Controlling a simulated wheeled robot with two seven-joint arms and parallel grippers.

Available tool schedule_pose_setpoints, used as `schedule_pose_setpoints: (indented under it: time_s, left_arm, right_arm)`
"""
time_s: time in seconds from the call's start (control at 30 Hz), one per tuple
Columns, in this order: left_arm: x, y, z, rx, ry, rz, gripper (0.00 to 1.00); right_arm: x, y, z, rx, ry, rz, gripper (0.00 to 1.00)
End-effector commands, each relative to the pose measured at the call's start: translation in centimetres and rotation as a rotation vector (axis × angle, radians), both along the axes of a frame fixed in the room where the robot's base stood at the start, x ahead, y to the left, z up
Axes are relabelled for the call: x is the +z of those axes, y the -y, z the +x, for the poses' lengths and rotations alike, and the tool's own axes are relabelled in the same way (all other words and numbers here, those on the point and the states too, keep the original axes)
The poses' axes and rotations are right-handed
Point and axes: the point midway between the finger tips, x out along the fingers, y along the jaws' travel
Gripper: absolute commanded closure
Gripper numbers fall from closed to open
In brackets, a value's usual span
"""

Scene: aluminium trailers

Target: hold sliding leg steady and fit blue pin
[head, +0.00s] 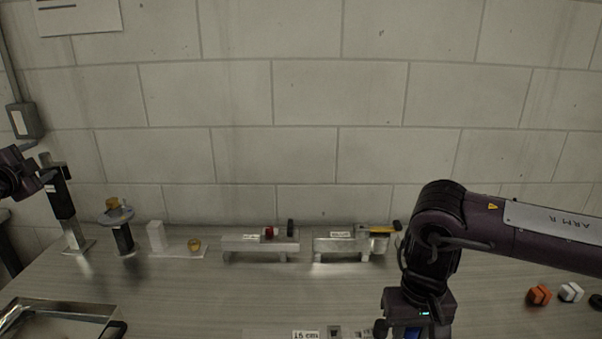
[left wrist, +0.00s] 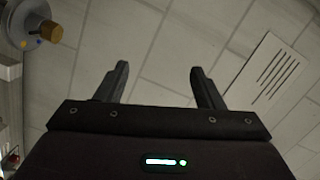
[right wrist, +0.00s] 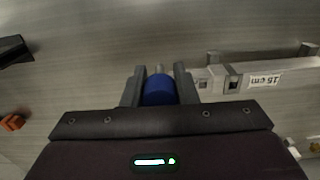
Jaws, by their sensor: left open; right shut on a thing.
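The blue pin (right wrist: 158,90) is between the fingers of my right gripper (right wrist: 159,72), with its metal tip pointing away from the palm. In the head view only a bit of the blue pin (head: 412,332) shows under the right wrist. The sliding leg (right wrist: 213,79), a pale metal bar with a dark square hole and a "15 cm" label, lies just right of the pin in the right wrist view, apart from my left gripper. It also shows at the head view's bottom edge (head: 270,334), mostly cut off. My left gripper (left wrist: 159,72) is open and empty, raised at the far left, facing the wall.
Two metal brackets (head: 261,247) (head: 342,246) stand along the wall. A round disc with a yellow knob (head: 117,213) stands on a dark post at left. A metal tray (head: 60,306) is front left. Orange (head: 539,295) and white (head: 571,291) blocks lie at right. The middle bench is clear.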

Motion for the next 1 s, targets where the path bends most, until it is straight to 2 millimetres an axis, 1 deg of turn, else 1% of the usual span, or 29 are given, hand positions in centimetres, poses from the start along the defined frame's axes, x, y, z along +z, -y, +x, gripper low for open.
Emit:
schedule_pose_setpoints:
  time_s: [0.03, 0.07, 0.1, 0.17, 0.2, 0.27, 0.3, 0.33, 0.37, 0.4, 0.47, 0.5, 0.57, 0.6, 0.67, 0.7, 0.77, 0.8, 0.87, 0.9, 0.97, 1.0]
  left_arm:
    - [0.6, 2.5, 1.0, -0.050, 0.004, -0.004, 0.38]
    - [0.8, 3.9, 1.4, -0.078, 0.003, -0.009, 0.38]
    - [1.0, 5.8, 2.0, -0.115, 0.002, -0.015, 0.38]
    - [1.3, 8.6, 2.8, -0.171, -0.002, -0.026, 0.38]
    - [1.5, 10.6, 3.3, -0.209, -0.007, -0.033, 0.38]
    - [1.6, 13.6, 3.8, -0.267, -0.018, -0.044, 0.38]
    - [1.6, 15.5, 4.1, -0.305, -0.027, -0.052, 0.38]
    - [1.7, 17.0, 4.3, -0.333, -0.034, -0.058, 0.38]
    - [1.6, 18.5, 4.5, -0.361, -0.043, -0.063, 0.38]
    - [1.5, 20.5, 4.6, -0.399, -0.058, -0.071, 0.38]
    - [1.3, 23.5, 4.7, -0.455, -0.082, -0.082, 0.38]
    - [1.1, 25.5, 4.7, -0.493, -0.100, -0.090, 0.38]
    - [0.7, 28.5, 4.5, -0.547, -0.131, -0.101, 0.38]
    - [0.3, 30.4, 4.3, -0.582, -0.155, -0.109, 0.38]
    - [-0.4, 33.3, 3.8, -0.634, -0.196, -0.120, 0.38]
    - [-0.9, 35.2, 3.4, -0.668, -0.226, -0.126, 0.38]
    - [-1.8, 38.0, 2.7, -0.717, -0.276, -0.136, 0.38]
    - [-2.5, 39.7, 2.1, -0.747, -0.313, -0.143, 0.38]
    - [-3.7, 42.3, 1.1, -0.789, -0.374, -0.151, 0.38]
    - [-4.5, 43.9, 0.3, -0.816, -0.417, -0.158, 0.38]
    - [-6.0, 46.2, -1.0, -0.850, -0.490, -0.165, 0.38]
    - [-7.0, 47.6, -2.0, -0.869, -0.543, -0.170, 0.38]
  right_arm:
    - [0.0, 0.0, 0.0, 0.000, 0.000, 0.000, 0.96]
    - [0.0, 0.0, 0.0, 0.000, 0.000, 0.000, 0.96]
    - [0.0, 0.0, 0.0, 0.000, 0.000, 0.000, 0.96]
    - [0.0, 0.0, 0.0, 0.000, 0.000, 0.000, 0.96]
    - [0.0, 0.0, 0.0, 0.000, 0.000, 0.000, 0.96]
    - [0.0, 0.0, 0.0, 0.000, 0.000, 0.000, 0.96]
    - [0.0, 0.0, 0.0, 0.000, 0.000, 0.000, 0.96]
    - [0.0, 0.0, 0.0, 0.000, 0.000, 0.000, 0.96]
    - [0.0, 0.0, 0.0, 0.000, 0.000, 0.000, 0.96]
    - [0.0, 0.0, 0.0, 0.000, 0.000, 0.000, 0.96]
    - [0.0, 0.0, 0.0, 0.000, 0.000, 0.000, 0.96]
    - [0.0, 0.0, 0.0, 0.000, 0.000, 0.000, 0.96]
    - [0.0, 0.0, 0.0, 0.000, 0.000, 0.000, 0.96]
    - [0.0, 0.0, 0.0, 0.000, 0.000, 0.000, 0.96]
    - [0.0, 0.0, 0.0, 0.000, 0.000, 0.000, 0.96]
    - [0.0, 0.0, 0.0, 0.000, 0.000, 0.000, 0.96]
    - [0.0, 0.0, 0.0, 0.000, 0.000, 0.000, 0.96]
    - [0.0, 0.0, 0.0, 0.000, 0.000, 0.000, 0.96]
    - [0.0, 0.0, 0.0, 0.000, 0.000, 0.000, 0.96]
    - [0.0, 0.0, 0.0, 0.000, 0.000, 0.000, 0.96]
    - [0.0, 0.0, 0.0, 0.000, 0.000, 0.000, 0.96]
    - [0.0, 0.0, 0.0, 0.000, 0.000, 0.000, 0.96]
